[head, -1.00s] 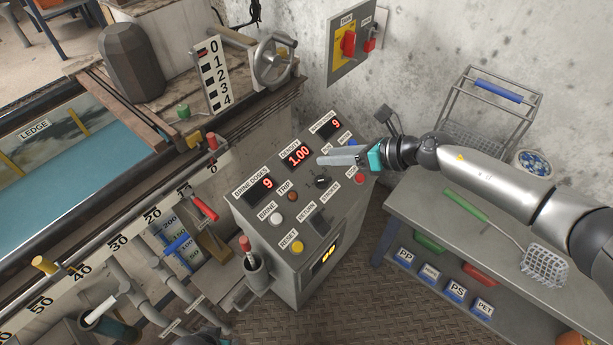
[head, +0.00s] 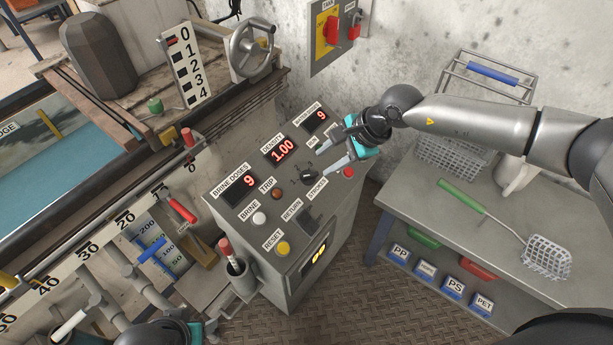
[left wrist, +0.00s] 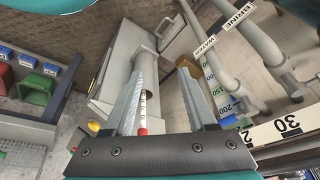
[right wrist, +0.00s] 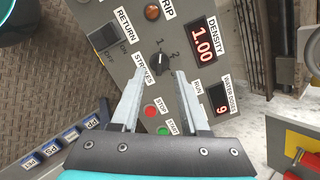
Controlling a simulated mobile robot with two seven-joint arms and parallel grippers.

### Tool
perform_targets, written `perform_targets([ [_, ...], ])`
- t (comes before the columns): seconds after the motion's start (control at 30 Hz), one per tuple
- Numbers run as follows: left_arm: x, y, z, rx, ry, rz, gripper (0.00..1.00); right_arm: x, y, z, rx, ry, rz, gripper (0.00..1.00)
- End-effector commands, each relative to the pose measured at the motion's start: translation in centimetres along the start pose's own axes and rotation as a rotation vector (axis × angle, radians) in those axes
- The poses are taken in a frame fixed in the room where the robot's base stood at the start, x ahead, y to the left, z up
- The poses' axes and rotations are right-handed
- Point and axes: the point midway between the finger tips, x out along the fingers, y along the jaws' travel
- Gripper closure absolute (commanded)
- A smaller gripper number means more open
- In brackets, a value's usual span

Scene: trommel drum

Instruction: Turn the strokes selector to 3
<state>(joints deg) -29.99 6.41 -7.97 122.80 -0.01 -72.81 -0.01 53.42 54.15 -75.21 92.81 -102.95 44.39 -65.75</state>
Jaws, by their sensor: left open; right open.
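The strokes selector (head: 309,175) is a small black knob on the sloped top of the grey control box (head: 345,215). In the right wrist view the knob (right wrist: 158,64) has the numbers 1 and 2 beside it; a 3 is not visible, and its exact pointing is hard to tell. My right gripper (head: 320,161) is open, its fingertips close to the knob. In the right wrist view the fingertips (right wrist: 159,75) lie either side of the knob, apparently not touching it. My left gripper (left wrist: 162,76) is open and empty, low beside the box; only part shows in the head view.
Density display (head: 282,150) reads 1.00; the brine doses display (head: 245,182) reads 9. Red stop (right wrist: 150,111) and green start (right wrist: 163,130) buttons sit near the right fingers. A grey bench (head: 470,235) with a green-handled skimmer (head: 547,257) stands right.

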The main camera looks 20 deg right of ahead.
Motion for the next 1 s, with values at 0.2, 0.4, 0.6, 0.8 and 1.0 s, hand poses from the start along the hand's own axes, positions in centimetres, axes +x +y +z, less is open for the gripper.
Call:
perform_targets([
  [0.2,-2.1,-0.1,-1.0,-0.001,0.038,-0.003,0.43,2.9,0.0,0.0,0.001,-0.001,-0.001,0.55],
  [0.4,-4.2,-0.1,-1.7,-0.001,0.076,-0.003,0.43,5.3,0.0,0.0,0.001,-0.001,-0.002,0.55],
  [0.6,-4.3,1.2,-3.6,0.013,0.221,0.03,0.43,8.0,0.0,-0.1,0.002,0.0,-0.001,0.55],
  [0.8,-3.6,2.4,-4.9,0.02,0.321,0.059,0.43,9.0,-0.1,0.0,0.002,-0.001,-0.002,0.55],
  [1.0,-3.4,3.0,-5.7,0.021,0.382,0.075,0.43,9.6,-0.1,0.0,0.001,0.0,-0.002,0.55],
])
